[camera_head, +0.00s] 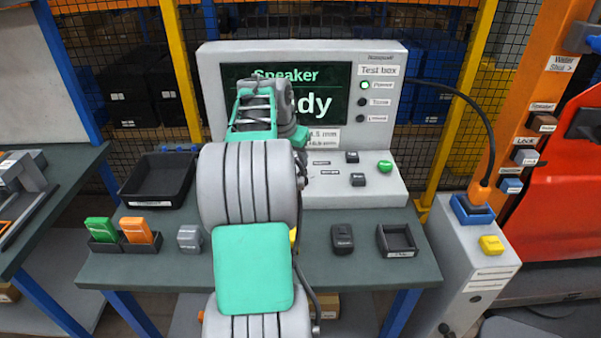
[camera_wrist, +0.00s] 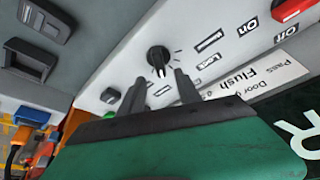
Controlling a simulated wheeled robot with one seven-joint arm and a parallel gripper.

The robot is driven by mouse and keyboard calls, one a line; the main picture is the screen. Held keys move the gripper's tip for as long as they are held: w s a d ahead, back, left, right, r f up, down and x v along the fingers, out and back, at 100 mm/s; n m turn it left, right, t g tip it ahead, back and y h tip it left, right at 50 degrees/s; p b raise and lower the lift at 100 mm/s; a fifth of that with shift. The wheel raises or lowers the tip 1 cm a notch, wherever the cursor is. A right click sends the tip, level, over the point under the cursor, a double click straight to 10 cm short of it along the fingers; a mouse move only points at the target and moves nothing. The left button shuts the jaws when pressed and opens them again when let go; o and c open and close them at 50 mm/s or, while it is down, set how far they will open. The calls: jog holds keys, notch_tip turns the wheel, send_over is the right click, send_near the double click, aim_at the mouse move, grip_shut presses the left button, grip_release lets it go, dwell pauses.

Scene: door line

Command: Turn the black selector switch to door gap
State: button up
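In the wrist view, the black selector switch (camera_wrist: 158,56) is a round knob on the light grey panel, with small tick marks around it. My gripper (camera_wrist: 160,80) points at it with its two dark fingers spread apart, one toward each side of the knob. I see no contact, and the depth between fingertips and knob is hard to tell. The knob's exact pointing direction is unclear. In the head view, my arm hides the switch and the fingertips. The grey test box (camera_head: 405,120) stands at the back of the table, its screen partly covered by my arm.
A label strip (camera_wrist: 250,80) reading "Door g…", "Pass" and "Flush" is near the knob. The sloped panel holds black switches (camera_head: 358,180) and a green button (camera_head: 385,167). A black tray (camera_head: 158,180), small parts and a black bin (camera_head: 397,240) are on the table (camera_head: 370,270).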

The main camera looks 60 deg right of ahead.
aim_at(301, 172)
jog(key=x, duration=0.7)
jog(key=shift+s+d+f+p, duration=0.1)
jog(key=shift+d+f+p, duration=0.15)
jog(key=shift+p, duration=0.1)
grip_shut()
